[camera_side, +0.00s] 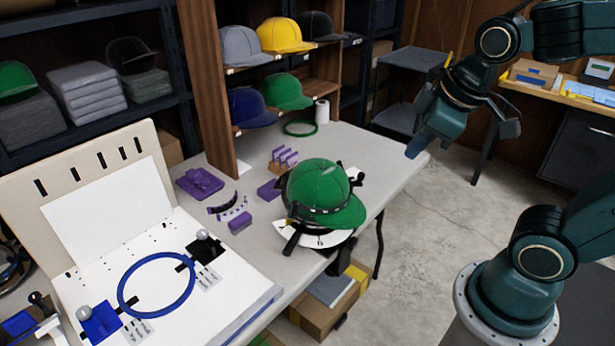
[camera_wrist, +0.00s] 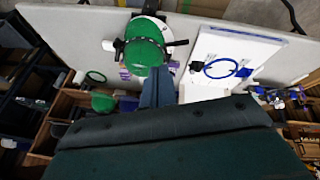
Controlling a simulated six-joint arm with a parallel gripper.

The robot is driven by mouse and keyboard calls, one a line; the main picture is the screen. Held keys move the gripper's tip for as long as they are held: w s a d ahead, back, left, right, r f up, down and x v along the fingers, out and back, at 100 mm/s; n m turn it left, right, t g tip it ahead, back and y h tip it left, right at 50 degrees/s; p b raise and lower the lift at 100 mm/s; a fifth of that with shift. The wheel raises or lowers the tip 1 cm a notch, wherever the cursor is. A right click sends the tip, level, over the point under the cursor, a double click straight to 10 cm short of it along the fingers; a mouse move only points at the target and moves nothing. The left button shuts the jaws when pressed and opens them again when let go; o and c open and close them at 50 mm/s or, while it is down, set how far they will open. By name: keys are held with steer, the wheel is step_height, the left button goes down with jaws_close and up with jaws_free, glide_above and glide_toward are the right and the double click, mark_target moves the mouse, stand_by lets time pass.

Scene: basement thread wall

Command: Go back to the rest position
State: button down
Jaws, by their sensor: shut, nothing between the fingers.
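My gripper (camera_side: 415,148) is shut and empty, in the air to the right of the table in the side view. Its blue-grey fingers point down and a little left, clear of the table's right edge. In the wrist view the closed fingers (camera_wrist: 156,90) show at the middle. A green cap (camera_side: 318,188) sits on a round holder at the table's front right, apart from my gripper. The cap also shows in the wrist view (camera_wrist: 144,46).
A white board with a blue hoop (camera_side: 157,285) stands at the table's left. Shelves with caps (camera_side: 285,35) stand at the back. Open floor (camera_side: 450,215) lies between the table and my base.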

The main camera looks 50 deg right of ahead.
steer(key=shift+s+a+r+m+t+y, duration=0.15)
steer(key=shift+s+a+r+m, duration=0.2)
steer(key=shift+s+m, duration=0.35)
steer(key=shift+s+a+r+m+t+y, duration=0.1)
steer(key=shift+s+a+r+m, duration=0.15)
steer(key=shift+s+m, duration=0.45)
steer(key=shift+s+a+r+m+t+y, duration=0.15)
steer(key=shift+s+a+r+m, duration=0.2)
steer(key=shift+s, duration=0.65)
